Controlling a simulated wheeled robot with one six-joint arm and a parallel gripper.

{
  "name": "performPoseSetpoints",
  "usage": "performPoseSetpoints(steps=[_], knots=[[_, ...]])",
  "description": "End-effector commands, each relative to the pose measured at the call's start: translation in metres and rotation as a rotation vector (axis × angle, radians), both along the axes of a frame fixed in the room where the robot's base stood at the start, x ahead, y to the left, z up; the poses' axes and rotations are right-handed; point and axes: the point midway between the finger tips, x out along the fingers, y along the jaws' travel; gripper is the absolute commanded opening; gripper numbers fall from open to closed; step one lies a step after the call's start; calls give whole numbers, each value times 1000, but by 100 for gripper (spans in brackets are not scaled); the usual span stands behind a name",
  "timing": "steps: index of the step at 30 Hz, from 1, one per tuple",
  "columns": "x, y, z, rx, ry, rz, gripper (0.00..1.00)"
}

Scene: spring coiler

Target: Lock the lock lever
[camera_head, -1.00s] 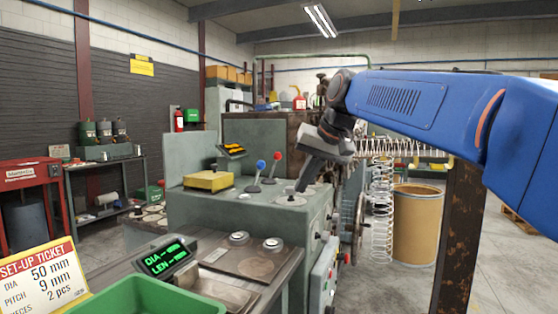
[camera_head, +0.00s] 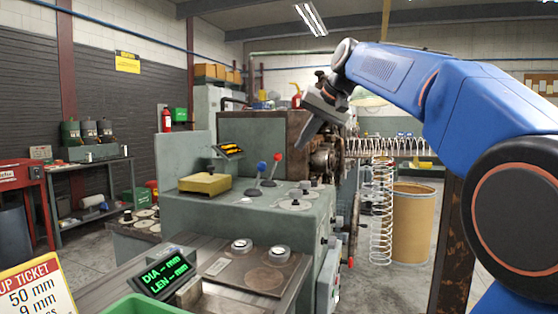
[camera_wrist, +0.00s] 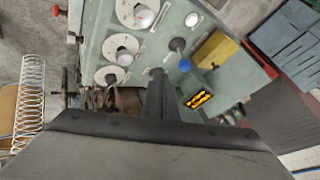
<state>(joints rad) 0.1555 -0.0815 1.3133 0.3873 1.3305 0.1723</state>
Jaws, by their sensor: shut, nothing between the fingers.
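Two levers stand on the green machine's top (camera_head: 225,197): one with a blue knob (camera_head: 261,166) and one with a red knob (camera_head: 277,157). I cannot tell which part is the lock lever. My gripper (camera_head: 303,143) is shut and empty, pointing down in the air above the right part of the machine top, apart from the levers. In the wrist view my gripper (camera_wrist: 157,76) shows dark in the middle, with the blue knob (camera_wrist: 185,65) to its right. Several round dials (camera_wrist: 120,48) lie to its left. The gripper may hide part of the panel.
A yellow box (camera_head: 205,184) and a tilted display (camera_head: 231,150) sit left of the levers. A gauge display (camera_head: 165,273) stands on the front bench. Hanging wire coils (camera_head: 381,215) and a brown drum (camera_head: 411,223) are at the right. Air above the machine top is free.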

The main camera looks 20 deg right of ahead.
Motion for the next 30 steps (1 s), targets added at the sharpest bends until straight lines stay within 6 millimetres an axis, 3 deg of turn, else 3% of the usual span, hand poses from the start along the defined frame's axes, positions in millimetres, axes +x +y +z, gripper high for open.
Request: performPoseSetpoints(steps=[5,20,30], knots=[[8,4,-11,0,1,2,0],[56,28,-77,0,3,1,0],[71,61,-72,0,0,2,0]])
